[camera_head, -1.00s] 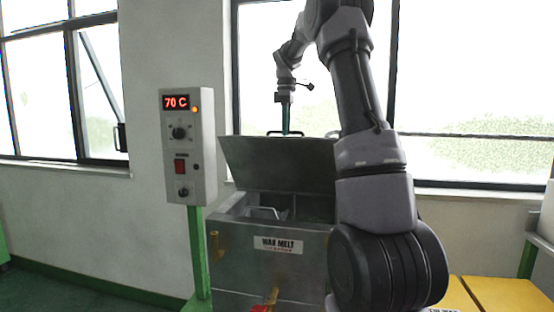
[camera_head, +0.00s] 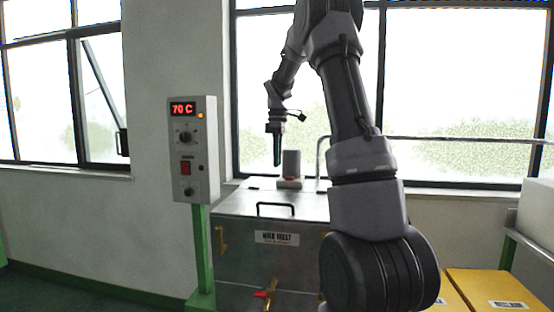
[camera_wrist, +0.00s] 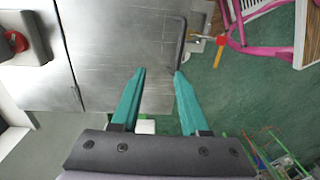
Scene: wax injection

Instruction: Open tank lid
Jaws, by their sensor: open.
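The wax melt tank (camera_head: 250,262) is a grey metal box with a "WAX MELT" label on its front. Its lid (camera_head: 240,205) lies flat and closed on top, with a dark bar handle (camera_head: 276,205) near the front edge. My gripper (camera_head: 277,164) is above the lid, behind the handle, pointing down with nothing in it. In the wrist view, my gripper (camera_wrist: 160,73) has its two green fingers apart over the lid (camera_wrist: 125,50). The handle (camera_wrist: 181,40) lies beyond the right fingertip; I cannot tell whether they touch.
A control box (camera_head: 192,150) showing 70 C stands on a green post left of the tank. A grey motor-like cylinder (camera_head: 291,165) and a bent pipe (camera_head: 321,160) stand at the tank's back. A valve with a red handle (camera_head: 262,294) is at the front. Yellow boxes (camera_head: 490,290) are at right.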

